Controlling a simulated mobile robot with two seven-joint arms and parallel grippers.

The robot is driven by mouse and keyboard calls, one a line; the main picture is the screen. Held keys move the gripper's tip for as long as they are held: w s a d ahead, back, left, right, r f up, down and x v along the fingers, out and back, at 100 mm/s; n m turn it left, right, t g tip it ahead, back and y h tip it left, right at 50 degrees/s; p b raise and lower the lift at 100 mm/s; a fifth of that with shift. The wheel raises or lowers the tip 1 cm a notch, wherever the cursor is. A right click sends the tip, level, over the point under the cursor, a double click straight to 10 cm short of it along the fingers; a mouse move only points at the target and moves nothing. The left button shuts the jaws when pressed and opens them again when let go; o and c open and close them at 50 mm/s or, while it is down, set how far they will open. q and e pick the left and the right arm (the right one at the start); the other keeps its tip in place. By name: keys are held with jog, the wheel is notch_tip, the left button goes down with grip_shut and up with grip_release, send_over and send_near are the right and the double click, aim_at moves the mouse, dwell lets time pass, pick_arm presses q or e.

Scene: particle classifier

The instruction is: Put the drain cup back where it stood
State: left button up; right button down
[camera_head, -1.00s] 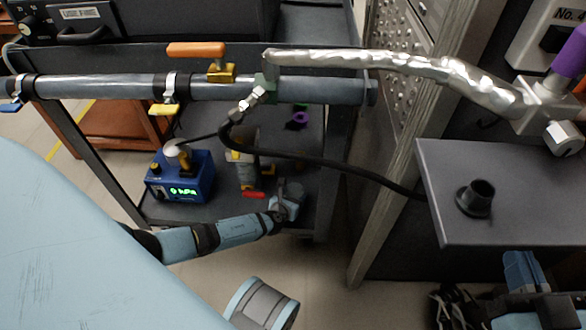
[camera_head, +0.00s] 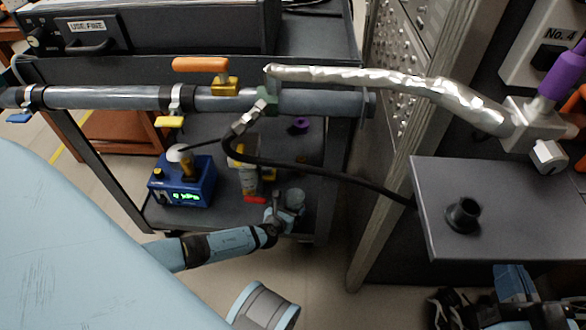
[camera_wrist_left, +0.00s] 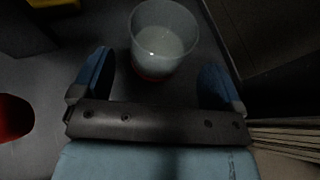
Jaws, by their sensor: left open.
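The drain cup (camera_head: 295,197), a clear, pale, see-through cup, is at the lower shelf of the cart, near its front right corner. In the left wrist view the cup (camera_wrist_left: 163,38) appears upright, with a reddish patch low on its near side. My left gripper (camera_head: 284,214) is at the shelf's front edge, close to the cup. In the left wrist view its two blue fingers (camera_wrist_left: 155,78) are apart, with the cup ahead between their tips. Contact cannot be made out. Part of my right arm (camera_head: 515,284) shows at the lower right; its jaws are not clear.
A blue gauge box (camera_head: 182,182) stands left on the shelf (camera_head: 225,215). A red item (camera_head: 254,199) lies close to my gripper. A grey pipe (camera_head: 130,98) and black hose (camera_head: 330,173) cross above. A side plate (camera_head: 510,200) holds a black fitting (camera_head: 463,215).

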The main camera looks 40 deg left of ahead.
pick_arm(q)
jog(key=s+d+p, duration=0.1)
jog(key=s+p, duration=0.1)
jog(key=s, duration=0.8)
jog(key=shift+s+d, duration=0.35)
pick_arm(e)
jog(key=shift+s+a+f+m+g+h, duration=0.15)
jog(key=shift+s+a+f+m+g, duration=0.15)
jog(key=shift+s+m, duration=0.2)
jog(key=shift+s+a+f+m+g+h, duration=0.15)
jog(key=shift+s+a+f+m+g, duration=0.1)
jog(key=shift+s+f+m, duration=0.2)
pick_arm(q)
jog(key=shift+f, duration=0.1)
pick_arm(e)
jog(key=shift+w+r, duration=0.15)
jog(key=shift+r, duration=0.2)
